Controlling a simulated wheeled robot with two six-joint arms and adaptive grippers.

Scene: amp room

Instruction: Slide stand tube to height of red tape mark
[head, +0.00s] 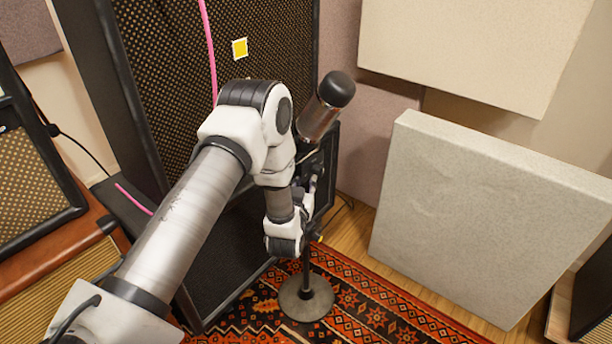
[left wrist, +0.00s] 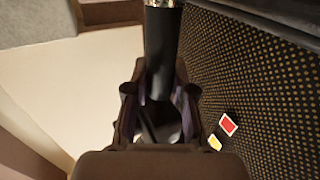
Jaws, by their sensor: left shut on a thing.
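A microphone (head: 318,120) with a black head stands tilted on the stand, whose round metal base (head: 306,297) rests on the rug. My left gripper (head: 312,184) is at the stand just below the microphone, partly hidden by my own arm. In the left wrist view, its fingers (left wrist: 160,112) are shut around a black upright part of the stand, the stand tube (left wrist: 160,55), with a shiny metal piece above it. The red tape mark (left wrist: 229,124) is on the speaker grille, right of the fingers. I cannot make it out in the head view. My right gripper is out of view.
A yellow mark (head: 240,47) is on the tall speaker cabinet (head: 170,45) behind the arm; a yellow mark also shows in the left wrist view (left wrist: 214,143). A pale panel (head: 480,210) leans at the right. The patterned rug (head: 375,305) is clear right of the base.

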